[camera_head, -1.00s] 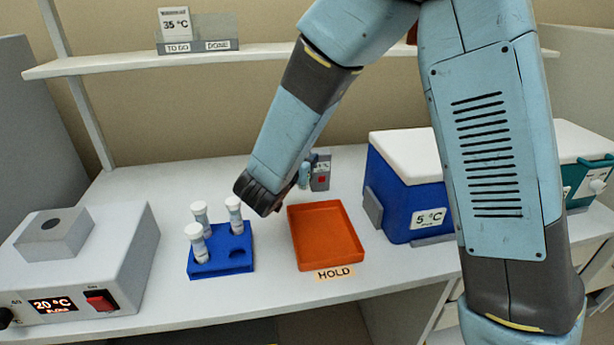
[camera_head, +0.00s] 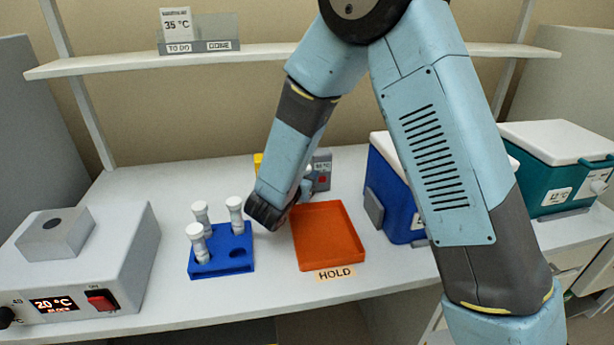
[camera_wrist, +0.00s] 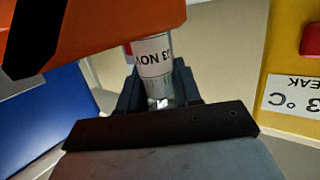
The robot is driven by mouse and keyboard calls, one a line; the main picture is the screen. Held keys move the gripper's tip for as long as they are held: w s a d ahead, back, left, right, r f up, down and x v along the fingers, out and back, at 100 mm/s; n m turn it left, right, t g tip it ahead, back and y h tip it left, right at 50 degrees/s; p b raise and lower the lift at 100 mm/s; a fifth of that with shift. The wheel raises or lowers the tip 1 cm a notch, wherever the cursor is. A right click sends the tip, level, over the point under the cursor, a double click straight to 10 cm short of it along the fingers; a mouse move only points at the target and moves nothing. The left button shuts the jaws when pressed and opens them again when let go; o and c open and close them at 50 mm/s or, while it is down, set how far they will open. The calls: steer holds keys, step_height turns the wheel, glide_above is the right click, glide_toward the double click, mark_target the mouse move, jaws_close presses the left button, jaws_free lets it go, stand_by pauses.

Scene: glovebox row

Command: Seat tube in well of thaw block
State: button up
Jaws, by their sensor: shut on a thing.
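The thaw block (camera_head: 55,236) is a grey block on top of a grey heater unit at the left in the head view, with one dark round well (camera_head: 52,223) in its top. The unit's display reads 20 °C. In the wrist view my gripper (camera_wrist: 160,88) is shut on a tube (camera_wrist: 153,55) with a printed label reading "NOV". In the head view my dark wrist hides most of the gripper and the held tube, behind the blue rack and beside the orange tray. My gripper is well to the right of the thaw block.
A blue rack (camera_head: 205,268) holds three white-capped tubes and has an empty hole. An orange tray (camera_head: 330,240) marked HOLD lies right of it. A yellow thing (camera_head: 258,160) and a grey device (camera_head: 322,165) stand behind. Blue and teal (camera_head: 550,188) coolers are at right.

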steer(key=shift+f, duration=0.1)
steer(key=o, duration=1)
steer(key=shift+o, duration=0.2)
